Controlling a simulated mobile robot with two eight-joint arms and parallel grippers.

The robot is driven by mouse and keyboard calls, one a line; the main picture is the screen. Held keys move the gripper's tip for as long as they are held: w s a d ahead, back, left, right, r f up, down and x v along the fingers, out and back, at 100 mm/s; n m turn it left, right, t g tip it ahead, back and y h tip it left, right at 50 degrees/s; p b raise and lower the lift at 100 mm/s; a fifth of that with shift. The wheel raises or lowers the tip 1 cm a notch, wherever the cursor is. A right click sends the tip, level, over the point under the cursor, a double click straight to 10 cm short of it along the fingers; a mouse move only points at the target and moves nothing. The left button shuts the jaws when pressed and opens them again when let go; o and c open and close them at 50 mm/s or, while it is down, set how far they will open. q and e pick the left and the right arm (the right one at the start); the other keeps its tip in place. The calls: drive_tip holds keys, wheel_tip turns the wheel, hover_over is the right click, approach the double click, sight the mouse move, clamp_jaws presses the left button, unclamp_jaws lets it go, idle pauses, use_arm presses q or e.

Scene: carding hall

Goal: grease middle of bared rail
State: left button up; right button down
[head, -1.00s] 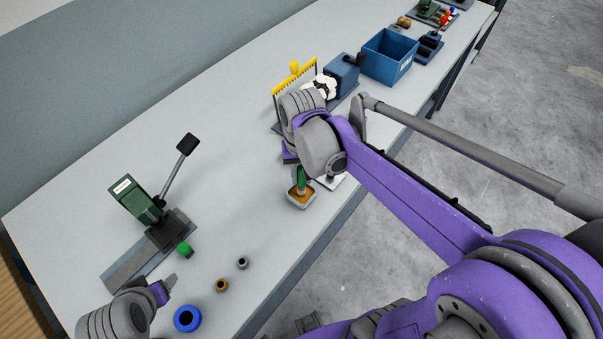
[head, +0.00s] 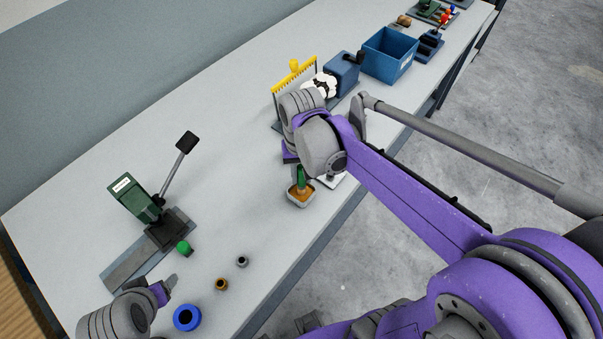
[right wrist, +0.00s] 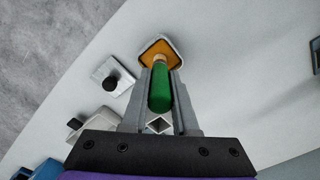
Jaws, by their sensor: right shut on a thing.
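My right gripper (right wrist: 160,88) is shut on a green-handled brush (right wrist: 160,90). In the head view the green handle (head: 301,177) shows below my right wrist, and the arm hides the fingers. The brush's lower end is over or in a small pale dish of orange-brown grease (head: 301,202); I cannot tell whether it touches the grease. The dish also shows in the right wrist view (right wrist: 178,47). My left gripper (head: 167,287) is low at the left, near the bench front, its jaw gap unclear. I cannot surely pick out the bared rail.
A white plate with a black knob (right wrist: 101,74) lies beside the dish. A yellow-toothed comb (head: 293,75), blue block (head: 342,73) and blue bin (head: 390,57) stand farther back. A green lever device (head: 136,198), green cap (head: 184,247) and blue ring (head: 187,318) are left.

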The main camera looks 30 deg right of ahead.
idle(0.5)
drive_tip(key=shift+r+p, duration=1.3)
drive_tip(key=shift+r, duration=1.15)
drive_tip(key=shift+s+d+r+p, duration=0.15)
drive_tip(key=shift+r+p, duration=0.1)
drive_tip(key=shift+r, duration=0.3)
drive_tip(key=shift+s+a+r+p, duration=0.15)
drive_tip(key=shift+r+p, duration=0.1)
drive_tip(key=shift+r, duration=0.25)
use_arm(q)
wheel_tip(320, 180, up, 6)
drive_tip(key=w, duration=0.1)
drive_tip(key=shift+w+d+t, duration=0.15)
drive_tip(key=shift+w+t, duration=0.15)
drive_tip(key=shift+w, duration=0.05)
use_arm(e)
drive_tip(key=shift+s+d+r, duration=0.15)
drive_tip(key=shift+r, duration=0.05)
drive_tip(key=shift+r, duration=0.1)
